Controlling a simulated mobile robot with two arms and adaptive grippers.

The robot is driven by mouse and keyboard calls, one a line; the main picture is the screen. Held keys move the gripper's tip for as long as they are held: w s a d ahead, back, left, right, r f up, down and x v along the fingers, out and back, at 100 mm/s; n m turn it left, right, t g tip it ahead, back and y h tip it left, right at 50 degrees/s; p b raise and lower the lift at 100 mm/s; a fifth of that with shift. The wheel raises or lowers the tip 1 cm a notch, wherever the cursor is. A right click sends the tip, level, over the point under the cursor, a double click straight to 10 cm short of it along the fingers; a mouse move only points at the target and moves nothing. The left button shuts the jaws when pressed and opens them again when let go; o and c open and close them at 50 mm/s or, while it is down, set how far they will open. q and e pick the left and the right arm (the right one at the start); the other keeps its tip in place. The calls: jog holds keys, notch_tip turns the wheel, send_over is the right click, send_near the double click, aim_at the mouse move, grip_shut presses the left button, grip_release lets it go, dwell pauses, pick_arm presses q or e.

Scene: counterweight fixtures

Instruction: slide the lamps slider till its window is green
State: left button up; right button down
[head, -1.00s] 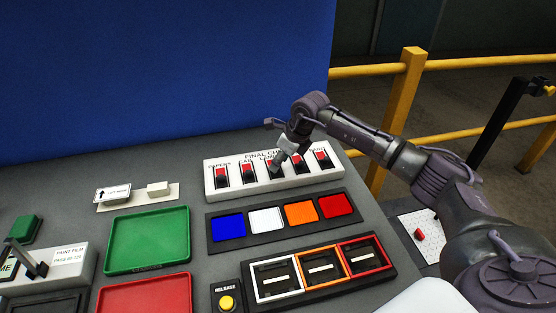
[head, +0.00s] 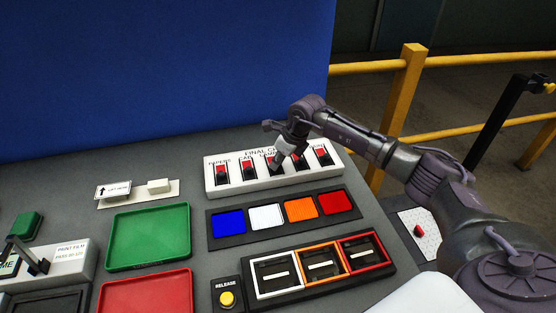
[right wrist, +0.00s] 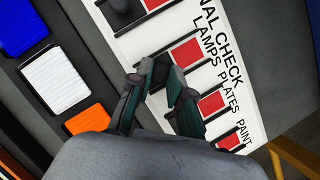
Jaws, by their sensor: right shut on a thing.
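The white FINAL CHECK panel (head: 215,192) stands at the back right of the table with a row of black-knobbed sliders, each with a red window. My right gripper (head: 279,163) is down at the middle slider. In the right wrist view the lamps slider's window (right wrist: 187,52) shows red beside the LAMPS label. There my right gripper (right wrist: 163,80) is shut at this slider, its dark fingers on either side of the knob and hiding most of it. My left gripper is not in view.
In front of the panel lies a strip of blue, white, orange and red squares (head: 267,217), then a black rack with three framed bays (head: 320,267). Green (head: 148,235) and red (head: 145,296) trays lie to the left. A yellow railing (head: 400,95) stands behind.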

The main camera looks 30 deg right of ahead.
jog(key=w+b, duration=0.2)
jog(key=w+d+b, duration=0.1)
jog(key=w, duration=0.1)
jog(key=shift+f+b, duration=0.2)
jog(key=shift+b, duration=0.15)
jog(key=shift+w+r, duration=0.1)
jog(key=shift+w, duration=0.15)
jog(key=shift+d+r, duration=0.15)
jog(key=shift+r, duration=0.1)
jog(key=c, duration=1.3)
grip_release()
jog(key=shift+o, duration=1.2)
jog(key=shift+w+f, duration=0.1)
jog(key=shift+w, duration=0.05)
jog(key=v, duration=1.2)
